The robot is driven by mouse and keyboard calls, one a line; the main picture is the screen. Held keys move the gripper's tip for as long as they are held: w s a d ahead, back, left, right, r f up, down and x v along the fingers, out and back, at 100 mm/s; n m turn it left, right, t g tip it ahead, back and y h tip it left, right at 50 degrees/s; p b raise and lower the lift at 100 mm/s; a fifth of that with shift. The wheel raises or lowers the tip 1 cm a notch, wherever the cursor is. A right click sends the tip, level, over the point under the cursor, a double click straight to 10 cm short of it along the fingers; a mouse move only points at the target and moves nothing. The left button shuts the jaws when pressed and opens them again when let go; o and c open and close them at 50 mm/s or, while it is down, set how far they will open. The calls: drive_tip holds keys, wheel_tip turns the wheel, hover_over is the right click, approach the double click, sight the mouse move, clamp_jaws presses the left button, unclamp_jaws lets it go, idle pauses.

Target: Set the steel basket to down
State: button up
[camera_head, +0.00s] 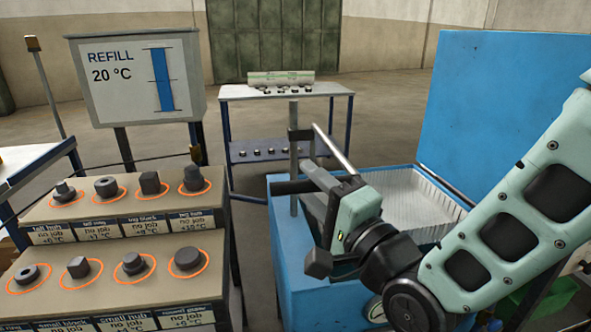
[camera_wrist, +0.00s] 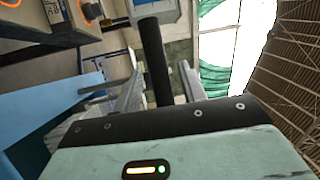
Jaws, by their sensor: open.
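The open blue tank (camera_head: 300,275) has a pale ribbed metal interior (camera_head: 420,200). I cannot tell whether this is the steel basket or a lining. A grey post (camera_head: 293,160) stands at its left, and a slanted steel rod (camera_head: 334,150) rises near it. My gripper (camera_head: 310,195) is at the tank's left side, pointing left, with its fingers apart. In the wrist view a black bar (camera_wrist: 155,60) shows between the two grey fingers, which look clear of it. My gripper and arm hide the front part of the tank opening.
The raised blue lid (camera_head: 500,120) stands behind the tank at right. A bench of ringed parts (camera_head: 120,235) with labels is at left, below a "REFILL 20 °C" sign (camera_head: 140,80). A shelf table (camera_head: 285,95) stands behind. Open floor lies at the back.

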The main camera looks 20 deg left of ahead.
drive_tip(key=shift+w+a, duration=0.15)
drive_tip(key=shift+a, duration=0.1)
drive_tip(key=shift+c, duration=0.2)
clamp_jaws()
wheel_tip(320, 180, down, 24)
drive_tip(key=b, duration=2)
drive_tip(key=shift+r+b, duration=0.15)
drive_tip(key=shift+b, duration=0.2)
drive_tip(key=shift+d, duration=0.1)
drive_tip(key=shift+o, duration=0.2)
unclamp_jaws()
drive_tip(key=shift+r, duration=0.2)
